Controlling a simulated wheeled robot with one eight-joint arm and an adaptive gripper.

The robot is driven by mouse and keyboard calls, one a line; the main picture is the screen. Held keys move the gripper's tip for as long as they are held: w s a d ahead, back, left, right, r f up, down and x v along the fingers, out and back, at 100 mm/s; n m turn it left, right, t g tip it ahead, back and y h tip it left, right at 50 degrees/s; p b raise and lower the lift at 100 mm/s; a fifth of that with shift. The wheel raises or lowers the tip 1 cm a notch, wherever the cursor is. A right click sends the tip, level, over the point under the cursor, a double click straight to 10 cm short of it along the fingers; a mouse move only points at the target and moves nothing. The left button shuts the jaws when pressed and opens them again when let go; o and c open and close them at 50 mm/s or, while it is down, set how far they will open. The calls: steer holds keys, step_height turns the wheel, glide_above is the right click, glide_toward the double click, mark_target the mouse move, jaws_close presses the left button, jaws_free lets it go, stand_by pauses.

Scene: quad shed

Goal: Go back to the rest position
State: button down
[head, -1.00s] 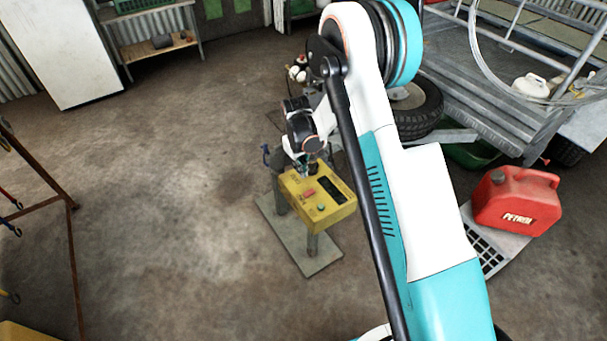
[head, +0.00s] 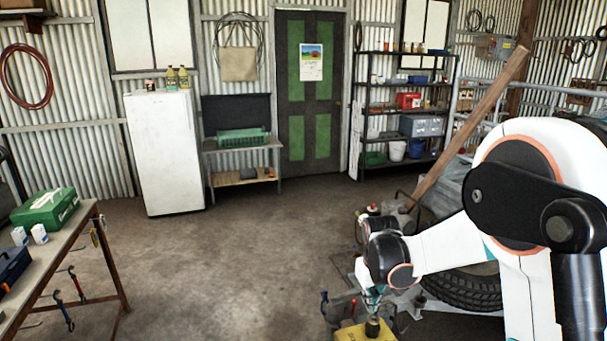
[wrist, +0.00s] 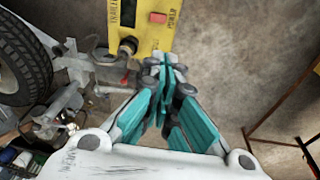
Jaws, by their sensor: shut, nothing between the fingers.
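My gripper (wrist: 165,68) points down with its teal fingers together and nothing between them. In the head view my gripper (head: 372,298) is at the lower right, close above the yellow control box (head: 350,334), which is cut off by the bottom edge. In the wrist view the yellow control box (wrist: 148,24) shows a red button and a black knob, just beyond the fingertips. I cannot tell whether the fingers touch it.
A tyre (head: 468,290) and trailer parts lie beside my arm at the right. A workbench (head: 88,222) with a green case (head: 46,209) stands at the left. A white fridge (head: 165,150) and shelves (head: 405,110) line the back. The middle floor is clear.

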steer(key=s+d+r+m+t, duration=0.1)
steer(key=s+r+t, duration=0.1)
steer(key=s+r, duration=1.1)
steer(key=s+r+m+t, duration=0.1)
steer(key=s+r+t, duration=0.2)
steer(key=s, duration=1.2)
steer(key=shift+s+d+r+m, duration=0.25)
steer(key=shift+d+r+m, duration=0.05)
steer(key=shift+d+m, duration=0.1)
